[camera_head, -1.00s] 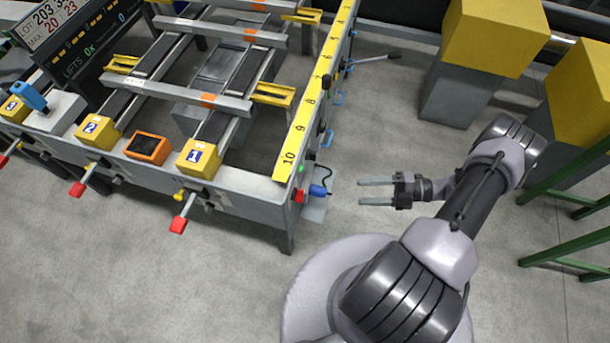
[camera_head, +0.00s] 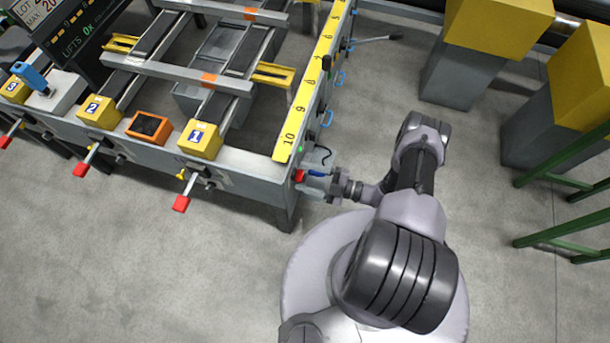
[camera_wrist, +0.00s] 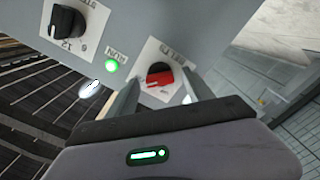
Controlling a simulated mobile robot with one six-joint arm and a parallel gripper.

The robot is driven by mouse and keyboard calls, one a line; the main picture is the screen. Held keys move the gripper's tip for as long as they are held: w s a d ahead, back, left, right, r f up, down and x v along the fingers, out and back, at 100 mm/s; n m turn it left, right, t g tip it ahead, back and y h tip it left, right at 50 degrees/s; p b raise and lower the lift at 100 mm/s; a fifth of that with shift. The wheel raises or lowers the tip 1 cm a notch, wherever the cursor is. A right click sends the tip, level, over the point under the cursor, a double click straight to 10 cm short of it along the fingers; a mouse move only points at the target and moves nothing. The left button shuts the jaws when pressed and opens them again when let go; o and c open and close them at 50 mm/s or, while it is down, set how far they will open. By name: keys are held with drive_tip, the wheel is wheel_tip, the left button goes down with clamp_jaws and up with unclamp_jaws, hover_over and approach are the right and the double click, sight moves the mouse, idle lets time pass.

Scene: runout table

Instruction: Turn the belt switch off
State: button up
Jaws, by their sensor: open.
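The belt switch (camera_wrist: 160,76) is a rotary knob with a red handle and black body on a white label plate in the wrist view. I cannot tell whether either finger touches the knob. In the head view my gripper (camera_head: 312,183) is at that corner, its fingertips partly hard to make out.
A green lamp (camera_wrist: 112,65) is lit beside the switch, and a black dial knob (camera_wrist: 67,22) sits further left on the same panel. The yellow ruler strip (camera_head: 301,108) runs along the table edge above.

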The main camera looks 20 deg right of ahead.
drive_tip(key=shift+w+a, duration=0.15)
drive_tip(key=shift+a, duration=0.1)
clamp_jaws()
